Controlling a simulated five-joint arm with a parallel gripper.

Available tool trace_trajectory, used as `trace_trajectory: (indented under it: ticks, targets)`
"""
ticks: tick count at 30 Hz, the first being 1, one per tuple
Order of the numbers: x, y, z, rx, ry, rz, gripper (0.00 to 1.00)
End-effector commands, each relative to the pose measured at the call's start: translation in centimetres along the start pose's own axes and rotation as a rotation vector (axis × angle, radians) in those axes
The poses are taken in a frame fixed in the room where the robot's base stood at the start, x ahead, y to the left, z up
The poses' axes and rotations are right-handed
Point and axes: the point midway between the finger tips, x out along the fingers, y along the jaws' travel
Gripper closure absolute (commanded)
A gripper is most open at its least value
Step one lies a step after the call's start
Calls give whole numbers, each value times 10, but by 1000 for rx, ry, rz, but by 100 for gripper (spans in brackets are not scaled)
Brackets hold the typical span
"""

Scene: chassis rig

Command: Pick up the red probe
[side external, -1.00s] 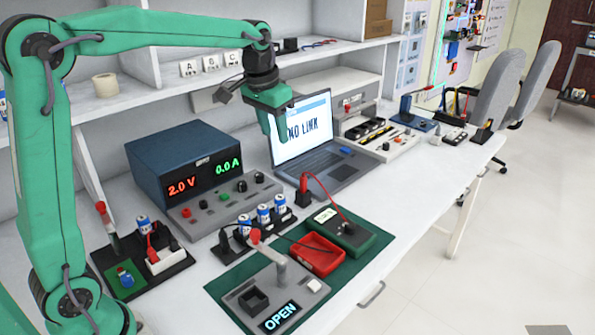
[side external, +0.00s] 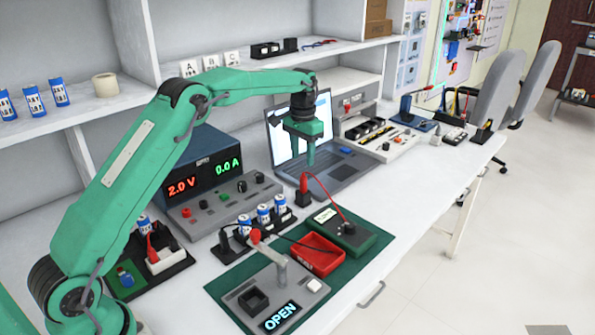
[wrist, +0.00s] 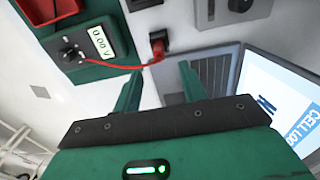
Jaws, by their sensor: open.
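The red probe (side external: 303,183) stands upright in a small black holder (side external: 303,199) beside the laptop's front left corner. A red cable runs from it to the dark green meter (side external: 346,238). In the wrist view the red probe (wrist: 157,43) shows end-on, just beyond the fingertips, with its cable curving left to the meter (wrist: 83,47), which reads 0.00 V. My gripper (side external: 303,160) hangs above the red probe, fingers pointing down, apart and empty. The wrist view shows my gripper (wrist: 158,72) with a clear gap between its fingers.
The laptop (side external: 345,172) stands close behind and right of my gripper. A power supply (side external: 190,175) and several blue cells (side external: 264,215) are to the left. A red tray (side external: 320,255) lies on the green mat (side external: 225,284) in front. Bare white bench (side external: 415,180) lies to the right.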

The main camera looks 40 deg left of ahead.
Motion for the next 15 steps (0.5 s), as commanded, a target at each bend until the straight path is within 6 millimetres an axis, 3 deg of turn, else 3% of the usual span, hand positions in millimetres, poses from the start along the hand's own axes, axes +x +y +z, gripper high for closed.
trace_trajectory:
  ticks: [15]
  targets:
    - [22,-3,-4,0,-13,2,58]
